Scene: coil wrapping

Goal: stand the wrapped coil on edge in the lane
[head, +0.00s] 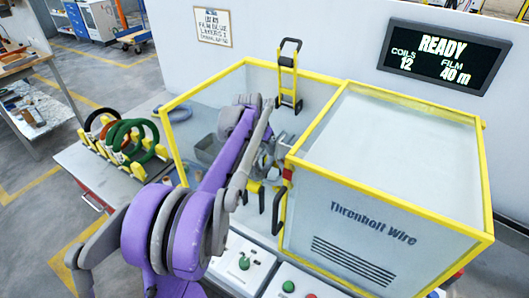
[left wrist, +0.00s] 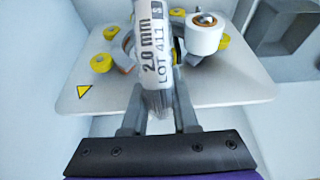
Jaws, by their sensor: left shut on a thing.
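The wrapped coil (left wrist: 152,45) shows edge-on in the left wrist view, in pale film with a label reading "2.0 mm" and "LOT 411". My left gripper (left wrist: 158,118) is shut on it, one finger on each side. The coil stands in front of the wrapping machine's plate (left wrist: 100,75). In the head view my left arm reaches into the yellow-framed enclosure, and the gripper (head: 266,165) is small and partly hidden there. A rack (head: 136,170) with yellow posts at the left holds several coils on edge (head: 122,138); I cannot make out separate lanes. My right gripper is out of view.
Yellow rollers (left wrist: 101,63) and a white film roll (left wrist: 206,35) sit close around the held coil. The enclosure's yellow frame (head: 165,135) stands between the machine and the rack. The closed cabinet (head: 375,200) is at the right. A screen (head: 445,55) reads "READY".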

